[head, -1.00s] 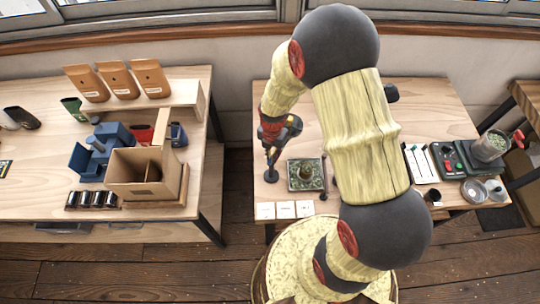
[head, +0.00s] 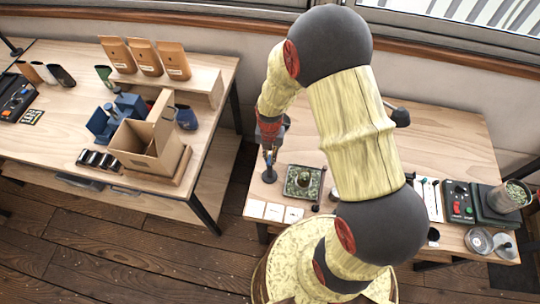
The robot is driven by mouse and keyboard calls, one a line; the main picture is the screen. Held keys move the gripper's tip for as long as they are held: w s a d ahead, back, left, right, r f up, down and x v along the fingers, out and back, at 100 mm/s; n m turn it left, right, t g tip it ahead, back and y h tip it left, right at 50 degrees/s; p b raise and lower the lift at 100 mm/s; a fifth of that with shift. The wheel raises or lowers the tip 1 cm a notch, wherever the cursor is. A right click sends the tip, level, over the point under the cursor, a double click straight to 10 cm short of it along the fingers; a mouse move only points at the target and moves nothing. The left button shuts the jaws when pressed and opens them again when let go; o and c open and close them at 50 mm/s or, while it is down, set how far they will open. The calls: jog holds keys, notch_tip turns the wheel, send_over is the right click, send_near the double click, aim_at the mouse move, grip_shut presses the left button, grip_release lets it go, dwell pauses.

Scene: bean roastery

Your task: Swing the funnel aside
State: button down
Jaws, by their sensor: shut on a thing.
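My gripper (head: 270,150) points down at the left side of the small wooden table. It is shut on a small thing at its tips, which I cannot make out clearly. A dark stand with a round base (head: 269,176) is directly below the tips. To its right is a square tray with a green speckled surface (head: 291,189). A small round brown thing (head: 303,179) is in the middle of this tray. I cannot tell the funnel apart from the gripper and the stand at this size.
White cards (head: 273,212) lie along the table's front edge. A control box (head: 459,201) and a container of green beans (head: 509,196) are at the right. A cardboard box (head: 173,158) stands on the left table.

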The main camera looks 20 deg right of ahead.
jog(key=shift+w, duration=0.1)
jog(key=c, duration=1.9)
grip_release()
jog(key=shift+r, duration=0.1)
notch_tip(320, 180, up, 12)
jog(key=shift+f, duration=0.1)
